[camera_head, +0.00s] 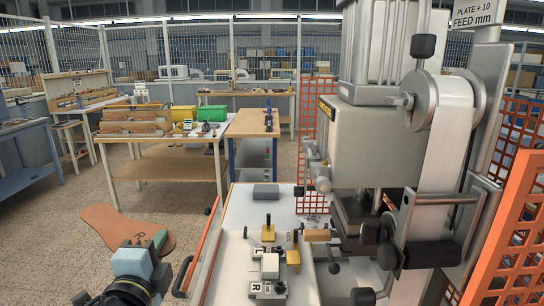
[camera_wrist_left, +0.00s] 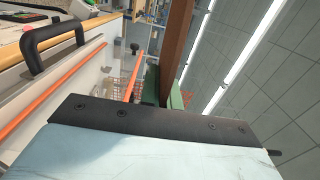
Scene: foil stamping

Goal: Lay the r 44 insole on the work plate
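The brown insole (camera_head: 128,229) is at the lower left of the head view, in the air left of the press table. In the left wrist view the insole (camera_wrist_left: 176,45) appears edge-on as a long brown strip between green finger pads. My left gripper (camera_head: 156,245) is shut on one end of it. A small block fixture marked L and R (camera_head: 269,265) stands on the white press table (camera_head: 235,215); I cannot tell which part is the work plate. No insole shows there. The insole's size mark is not readable. My right gripper is not in view.
The foil stamping press (camera_head: 375,140) rises over the right of the table. An orange rail (camera_head: 205,260) and black handle (camera_head: 183,277) line its left edge, near my gripper. A grey block (camera_head: 265,192) lies at the back. A wooden bench (camera_head: 160,155) stands behind.

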